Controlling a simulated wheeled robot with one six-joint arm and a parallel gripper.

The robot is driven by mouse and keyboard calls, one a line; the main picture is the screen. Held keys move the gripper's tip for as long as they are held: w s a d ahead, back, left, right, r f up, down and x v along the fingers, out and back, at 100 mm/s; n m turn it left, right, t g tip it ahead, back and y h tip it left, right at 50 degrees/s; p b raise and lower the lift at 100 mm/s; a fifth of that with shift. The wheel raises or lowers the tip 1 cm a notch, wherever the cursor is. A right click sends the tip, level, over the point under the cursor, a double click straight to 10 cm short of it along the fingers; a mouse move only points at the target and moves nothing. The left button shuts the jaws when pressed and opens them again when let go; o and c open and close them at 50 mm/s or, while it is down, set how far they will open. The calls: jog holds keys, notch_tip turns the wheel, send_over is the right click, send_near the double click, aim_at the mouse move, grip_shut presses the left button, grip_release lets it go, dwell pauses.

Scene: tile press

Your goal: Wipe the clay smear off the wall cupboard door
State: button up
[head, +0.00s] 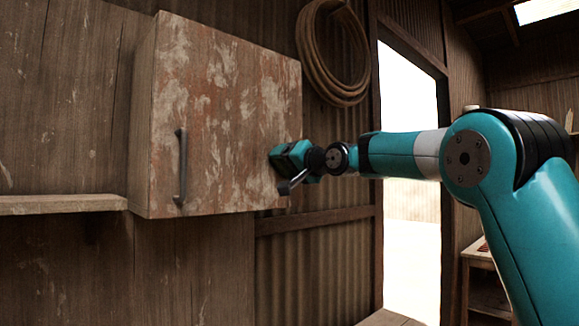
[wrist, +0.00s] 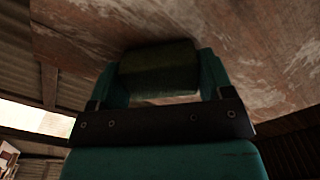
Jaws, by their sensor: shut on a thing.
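The wall cupboard door (head: 225,110) is shut, brown and weathered, with patchy pale and reddish marks; I cannot tell which of them is the clay smear. My gripper (head: 282,160) is at the right part of the door in the head view. In the wrist view it is shut on a dark green sponge-like block (wrist: 158,72), held between its two teal fingers. The block is right by the door surface (wrist: 270,50), and its contact face is hidden. I cannot tell for sure whether it touches the door. The head view hardly shows the block.
A dark bar handle (head: 180,168) stands out at the door's left side. A wooden shelf (head: 62,204) joins the cupboard's left. A coiled hose (head: 333,50) hangs on the wall to the right, beside a bright open doorway (head: 408,200). The room below the cupboard looks clear.

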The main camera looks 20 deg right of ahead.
jog(key=shift+s+a+b, duration=0.4)
jog(key=shift+a, duration=0.8)
jog(key=shift+s+a+b, duration=0.45)
jog(key=shift+a, duration=0.7)
jog(key=shift+s+a+b, duration=0.4)
jog(key=shift+a, duration=0.8)
jog(key=shift+s+a+b, duration=0.25)
jog(key=shift+s+a, duration=0.05)
jog(key=shift+a, duration=0.7)
jog(key=shift+s+a+b, duration=0.2)
jog(key=shift+s+a, duration=0.05)
jog(key=shift+a, duration=0.7)
jog(key=b, duration=0.4)
send_near(241, 162)
jog(key=shift+w+a, duration=0.1)
jog(key=shift+w, duration=0.4)
jog(key=shift+s, duration=0.1)
